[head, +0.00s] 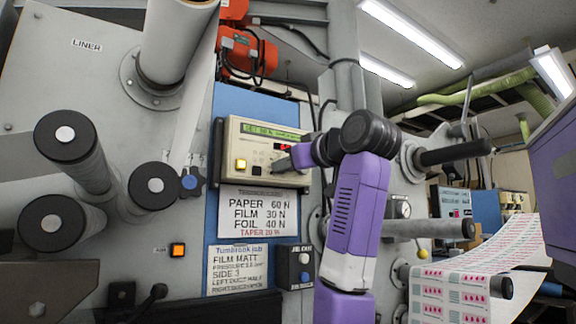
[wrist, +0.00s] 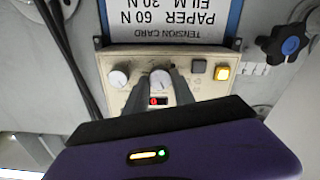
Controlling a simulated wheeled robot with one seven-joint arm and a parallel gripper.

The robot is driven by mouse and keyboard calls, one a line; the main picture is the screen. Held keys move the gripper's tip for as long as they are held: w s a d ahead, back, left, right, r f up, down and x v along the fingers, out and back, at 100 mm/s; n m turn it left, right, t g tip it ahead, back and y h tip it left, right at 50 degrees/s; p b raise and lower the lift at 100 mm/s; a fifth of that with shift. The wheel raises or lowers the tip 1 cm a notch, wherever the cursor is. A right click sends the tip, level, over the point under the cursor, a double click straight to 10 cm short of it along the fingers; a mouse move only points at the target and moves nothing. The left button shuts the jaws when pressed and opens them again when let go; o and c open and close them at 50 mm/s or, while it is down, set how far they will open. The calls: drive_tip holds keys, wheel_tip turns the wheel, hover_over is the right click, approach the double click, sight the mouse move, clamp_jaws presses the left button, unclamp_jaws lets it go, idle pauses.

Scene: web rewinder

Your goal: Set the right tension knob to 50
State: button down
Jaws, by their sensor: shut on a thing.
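A cream tension controller (head: 235,170) with a green display and red digits is mounted on the machine. It shows upside down in the wrist view (wrist: 222,108). Two pale round dials sit side by side there. One dial (wrist: 160,78) lies between the fingertips of my gripper (wrist: 163,82), which is shut on it. The other dial (wrist: 118,77) stands free beside the fingers; turned upright, it is the right-hand one of the two. In the head view my gripper (head: 284,164) reaches the panel's lower right and hides the dials. The dial's scale reading is too small to tell.
A lit yellow button (head: 241,164) is on the panel's left. A tension card (head: 258,215) hangs below. A bracket roller (head: 452,152) juts out right of my arm.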

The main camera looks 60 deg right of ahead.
drive_tip(key=shift+d+f, duration=0.1)
drive_tip(key=shift+f, duration=0.1)
drive_tip(key=c, duration=1.1)
unclamp_jaws()
drive_tip(key=shift+o, duration=0.2)
drive_tip(key=shift+r, duration=0.1)
drive_tip(key=b+v, duration=0.3)
drive_tip(key=v, duration=0.5)
drive_tip(key=shift+w, duration=0.1)
